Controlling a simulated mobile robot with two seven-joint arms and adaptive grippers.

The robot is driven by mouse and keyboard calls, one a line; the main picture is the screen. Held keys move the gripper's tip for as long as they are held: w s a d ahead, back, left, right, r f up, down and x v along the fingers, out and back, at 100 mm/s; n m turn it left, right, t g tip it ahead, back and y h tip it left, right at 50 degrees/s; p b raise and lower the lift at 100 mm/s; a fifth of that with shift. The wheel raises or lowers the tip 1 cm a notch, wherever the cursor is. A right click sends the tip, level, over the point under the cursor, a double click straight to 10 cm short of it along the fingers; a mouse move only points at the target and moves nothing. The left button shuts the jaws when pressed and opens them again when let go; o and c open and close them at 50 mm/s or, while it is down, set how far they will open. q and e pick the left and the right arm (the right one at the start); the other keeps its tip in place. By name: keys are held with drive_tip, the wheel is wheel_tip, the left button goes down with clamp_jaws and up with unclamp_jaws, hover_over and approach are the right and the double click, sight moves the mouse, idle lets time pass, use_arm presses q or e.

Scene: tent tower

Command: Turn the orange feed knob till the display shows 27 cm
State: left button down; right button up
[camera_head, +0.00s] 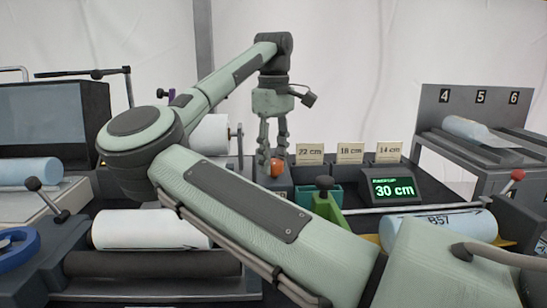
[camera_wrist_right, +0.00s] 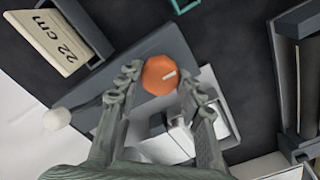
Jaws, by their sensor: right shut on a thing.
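The display (camera_head: 393,189) reads 30 cm in green. My left gripper is not in view.
Cards marked 22 cm, 18 cm and 14 cm (camera_head: 349,152) stand beside the knob. A green lever (camera_head: 327,205) stands in front. A blue roll (camera_head: 440,228) lies at the right, a white roll (camera_head: 150,229) at the left. A numbered rack (camera_head: 478,100) stands at back right.

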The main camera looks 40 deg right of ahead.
sight(274, 161)
idle(0.4)
drive_tip(key=o, duration=1.2)
drive_tip(key=shift+c, duration=0.2)
wheel_tip(274, 161, up, 12)
